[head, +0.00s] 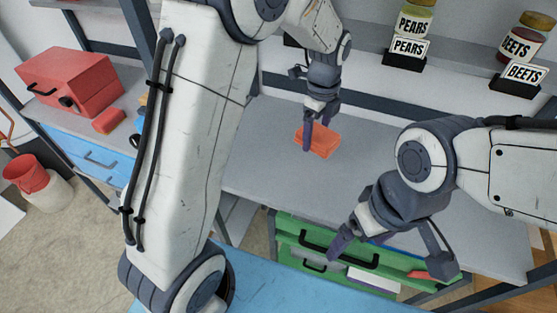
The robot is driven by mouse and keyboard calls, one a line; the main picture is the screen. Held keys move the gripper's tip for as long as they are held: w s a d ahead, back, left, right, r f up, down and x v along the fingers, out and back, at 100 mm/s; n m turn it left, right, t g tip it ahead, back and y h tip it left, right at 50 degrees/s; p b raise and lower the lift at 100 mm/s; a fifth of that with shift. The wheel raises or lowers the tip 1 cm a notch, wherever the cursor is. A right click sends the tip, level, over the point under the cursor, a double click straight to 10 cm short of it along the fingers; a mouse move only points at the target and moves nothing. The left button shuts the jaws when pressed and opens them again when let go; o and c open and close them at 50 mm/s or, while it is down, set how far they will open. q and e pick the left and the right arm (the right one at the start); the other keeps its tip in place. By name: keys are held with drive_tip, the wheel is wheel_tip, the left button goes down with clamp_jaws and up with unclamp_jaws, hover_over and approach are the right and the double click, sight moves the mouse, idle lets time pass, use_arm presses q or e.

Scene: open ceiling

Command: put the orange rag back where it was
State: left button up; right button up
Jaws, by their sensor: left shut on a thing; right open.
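The orange rag (325,145) is a small flat folded cloth at the middle of the grey worktop (260,170), in the head view. My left gripper (317,135) points down from above and is shut on the rag, with one dark finger in front of it. I cannot tell whether the rag touches the worktop or hangs just above it. My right gripper (392,254) is open and empty, in front of the worktop's near edge and over the green drawer (310,243).
The green drawer below the worktop stands open with things in it. A red toolbox (75,80) and a small red block (109,121) are at the left, above blue drawers (80,150). Jars of pears (414,22) and beets (525,42) stand at the back right.

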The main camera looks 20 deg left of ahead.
use_arm(q)
drive_tip(key=shift+w+a+m, duration=0.1)
drive_tip(key=shift+w+m, duration=0.1)
drive_tip(key=shift+m, duration=0.2)
drive_tip(key=p, duration=0.2)
hover_over(273, 166)
wheel_tip(273, 166, down, 6)
drive_tip(key=shift+f, duration=0.25)
wheel_tip(273, 166, down, 3)
drive_tip(key=shift+a+f+p, duration=0.1)
drive_tip(key=shift+p, duration=0.2)
drive_tip(key=shift+f, duration=0.45)
drive_tip(key=o, duration=1.1)
drive_tip(key=shift+f, duration=0.15)
drive_tip(key=shift+c, duration=0.2)
drive_tip(key=shift+r, duration=0.3)
drive_tip(key=shift+w+r, duration=0.1)
drive_tip(key=shift+r, duration=0.2)
wheel_tip(273, 166, up, 11)
drive_tip(key=b, duration=0.1)
